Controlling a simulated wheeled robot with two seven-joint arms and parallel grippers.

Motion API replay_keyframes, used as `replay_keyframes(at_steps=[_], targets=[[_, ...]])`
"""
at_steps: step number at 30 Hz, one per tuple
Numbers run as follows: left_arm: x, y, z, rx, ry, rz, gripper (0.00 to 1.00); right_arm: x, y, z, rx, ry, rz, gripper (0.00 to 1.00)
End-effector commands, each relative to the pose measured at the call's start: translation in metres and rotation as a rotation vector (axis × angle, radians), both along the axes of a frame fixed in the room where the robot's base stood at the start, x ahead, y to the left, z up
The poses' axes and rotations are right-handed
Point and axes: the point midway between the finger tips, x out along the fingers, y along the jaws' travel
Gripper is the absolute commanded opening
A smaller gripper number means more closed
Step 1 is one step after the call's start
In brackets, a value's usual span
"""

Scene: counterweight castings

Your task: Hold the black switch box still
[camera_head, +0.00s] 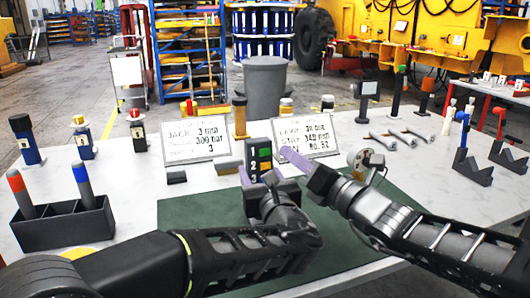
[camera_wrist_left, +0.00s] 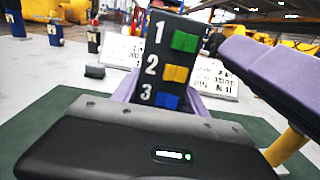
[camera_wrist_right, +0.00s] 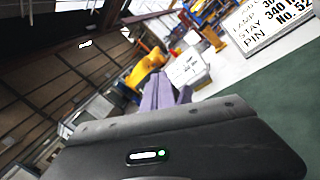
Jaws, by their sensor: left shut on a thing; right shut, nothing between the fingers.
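The black switch box (camera_head: 254,158) stands upright on the green mat (camera_head: 190,215), with 1, 2 and 3 beside its green, yellow and blue buttons. It also shows close up in the left wrist view (camera_wrist_left: 150,62). My left gripper (camera_head: 258,180) is shut on the lower part of the box, one purple finger on each side; the gripper body hides the base.
Two lettered sign boards (camera_head: 196,139) (camera_head: 305,135) stand behind the box. A dark holder with two capped posts (camera_head: 64,225) is at the left. The mat's left part is clear.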

Motion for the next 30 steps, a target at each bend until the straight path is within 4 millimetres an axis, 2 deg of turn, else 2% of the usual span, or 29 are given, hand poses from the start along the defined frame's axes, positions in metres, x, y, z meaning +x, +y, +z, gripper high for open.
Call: replay_keyframes(at_steps=[7, 30], targets=[[-0.0001, -0.0005, 0.0009, -0.001, -0.001, -0.001, 0.00, 0.0022, 0.0141, -0.0010, 0.000, 0.002, 0.000, 0.00], [-0.0001, -0.0007, 0.0009, -0.001, -0.001, -0.001, 0.00, 0.0022, 0.0146, -0.0008, 0.000, 0.001, -0.001, 0.00]])
